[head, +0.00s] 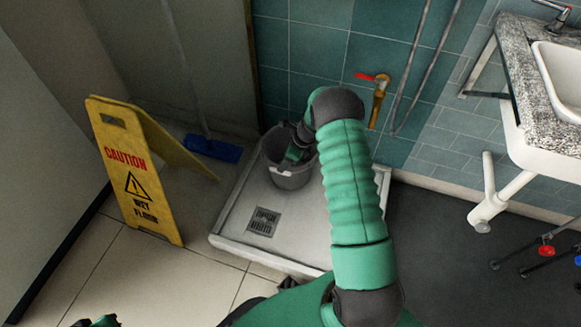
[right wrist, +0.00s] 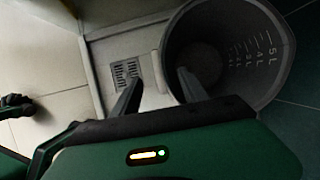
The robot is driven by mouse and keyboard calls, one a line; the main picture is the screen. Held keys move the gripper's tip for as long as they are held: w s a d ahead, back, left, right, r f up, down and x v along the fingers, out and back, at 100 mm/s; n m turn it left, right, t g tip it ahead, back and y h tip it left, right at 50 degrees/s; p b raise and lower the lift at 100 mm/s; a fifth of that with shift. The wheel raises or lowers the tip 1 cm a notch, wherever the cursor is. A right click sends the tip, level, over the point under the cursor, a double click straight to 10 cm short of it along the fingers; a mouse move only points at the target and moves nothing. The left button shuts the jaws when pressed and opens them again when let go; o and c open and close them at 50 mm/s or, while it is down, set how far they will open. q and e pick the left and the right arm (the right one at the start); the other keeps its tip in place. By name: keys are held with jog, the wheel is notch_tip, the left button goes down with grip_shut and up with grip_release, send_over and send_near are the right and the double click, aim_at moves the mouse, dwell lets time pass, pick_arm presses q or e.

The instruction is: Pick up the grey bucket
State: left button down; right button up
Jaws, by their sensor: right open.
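The grey bucket (head: 291,177) stands upright in a white floor basin (head: 228,215) against the tiled wall. My right arm reaches down over it, and my right gripper (head: 296,152) is at the bucket's opening, partly hidden by the arm. In the right wrist view the bucket (right wrist: 262,85) shows its open mouth and litre marks inside. My right gripper (right wrist: 158,78) is open there, with one finger outside the bucket and the other over its inside, the near rim and a pale tab between them. A piece of my left gripper (head: 103,321) shows at the bottom edge.
A yellow wet-floor sign (head: 135,175) stands left of the basin. A blue broom head (head: 213,149) lies behind it. A red-handled tap (head: 378,95) juts from the wall right of the bucket. A sink (head: 550,90) with a white drain pipe is at right.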

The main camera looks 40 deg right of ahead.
jog(key=shift+b+x, duration=0.35)
jog(key=shift+x, duration=0.55)
jog(key=b+x, duration=0.4)
jog(key=shift+d+f, duration=0.1)
jog(key=shift+f, duration=0.1)
jog(key=shift+w+f, duration=0.1)
jog(key=shift+f, duration=0.15)
jog(key=shift+r, duration=0.25)
grip_shut()
